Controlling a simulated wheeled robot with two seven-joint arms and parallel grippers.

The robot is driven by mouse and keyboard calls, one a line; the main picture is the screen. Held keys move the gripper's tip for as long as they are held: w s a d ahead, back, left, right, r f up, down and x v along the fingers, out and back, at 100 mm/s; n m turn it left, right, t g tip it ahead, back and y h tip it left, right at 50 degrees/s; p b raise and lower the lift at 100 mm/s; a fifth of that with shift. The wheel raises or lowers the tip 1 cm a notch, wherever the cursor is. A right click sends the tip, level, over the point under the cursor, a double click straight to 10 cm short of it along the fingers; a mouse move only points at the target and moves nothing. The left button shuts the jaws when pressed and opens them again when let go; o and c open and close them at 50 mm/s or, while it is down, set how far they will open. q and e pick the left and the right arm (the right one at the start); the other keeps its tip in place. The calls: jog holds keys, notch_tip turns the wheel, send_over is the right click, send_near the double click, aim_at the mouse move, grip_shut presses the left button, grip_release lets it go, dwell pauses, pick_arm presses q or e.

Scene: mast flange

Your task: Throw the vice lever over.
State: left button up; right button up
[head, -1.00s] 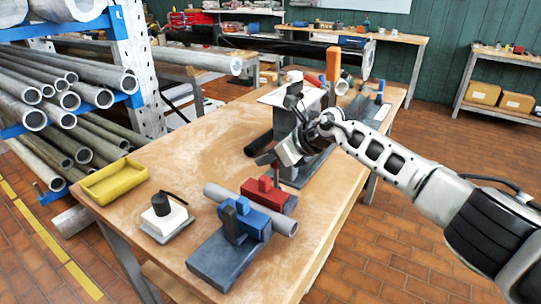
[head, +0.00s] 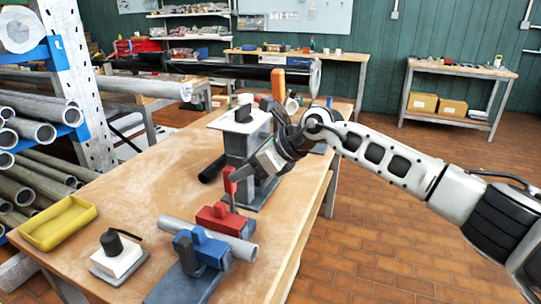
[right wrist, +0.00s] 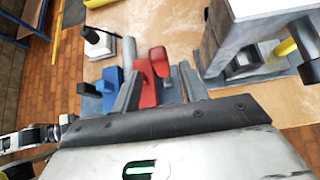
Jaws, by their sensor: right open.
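The vice has a blue jaw block (head: 207,248) and a red block (head: 225,220) with a grey pipe (head: 240,251) lying between them. A red lever (head: 230,183) stands up from the red block. My right gripper (head: 243,173) is at the lever, its fingertips close to the lever's top. In the right wrist view, the lever (right wrist: 159,62) shows between the two open fingers of the gripper (right wrist: 160,88); I cannot tell whether they touch it. My left gripper is out of view.
A yellow tray (head: 58,222) and a white block with a black knob (head: 118,256) are on the left of the wooden table (head: 150,175). The table's middle left is clear.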

jog(key=b+v, duration=0.1)
jog(key=v, duration=0.6)
jog(key=shift+r, duration=0.2)
jog(key=shift+d, duration=0.1)
